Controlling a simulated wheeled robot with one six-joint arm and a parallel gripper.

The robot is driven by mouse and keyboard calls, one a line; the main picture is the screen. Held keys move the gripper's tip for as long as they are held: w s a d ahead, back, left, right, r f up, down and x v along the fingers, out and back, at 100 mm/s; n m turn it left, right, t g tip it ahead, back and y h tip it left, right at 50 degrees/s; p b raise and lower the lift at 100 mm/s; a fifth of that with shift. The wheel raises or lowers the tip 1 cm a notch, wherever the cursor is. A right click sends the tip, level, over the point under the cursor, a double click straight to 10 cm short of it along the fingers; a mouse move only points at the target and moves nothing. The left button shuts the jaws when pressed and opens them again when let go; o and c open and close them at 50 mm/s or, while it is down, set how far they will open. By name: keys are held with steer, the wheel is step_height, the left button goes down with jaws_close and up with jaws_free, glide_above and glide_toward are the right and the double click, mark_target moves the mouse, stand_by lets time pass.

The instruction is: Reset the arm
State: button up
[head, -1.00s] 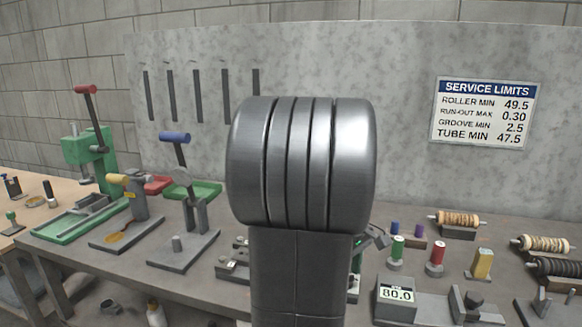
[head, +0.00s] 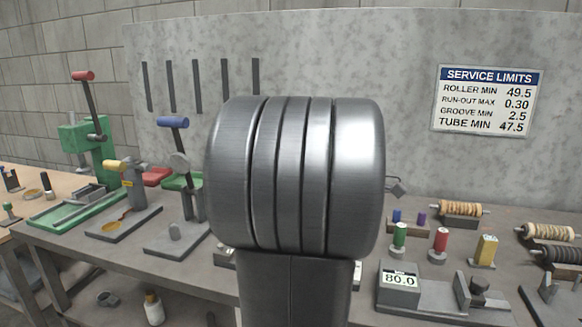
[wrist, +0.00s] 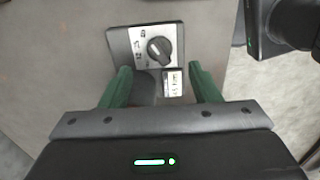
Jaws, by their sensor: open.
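My gripper (wrist: 160,79) shows in the wrist view with its two green fingers apart and nothing gripped. Beyond the fingers is a panel with a black rotary dial (wrist: 159,49). A small display (wrist: 173,83) and a dark rounded part sit below the dial, seen between the fingers; I cannot tell how far away they are. In the head view my own grey arm link fills the middle and hides the gripper and part of the bench.
The grey workbench (head: 75,240) carries a green press (head: 95,145), a blue-handled press (head: 183,180), a gauge reading 80.0 (head: 399,280), small spools (head: 440,240) and wound rollers (head: 460,209). A service limits sign (head: 487,100) hangs on the back panel. A bottle (head: 153,308) stands below the bench.

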step_height(320, 180, up, 3)
steer(key=shift+r, duration=0.2)
stand_by(0.4)
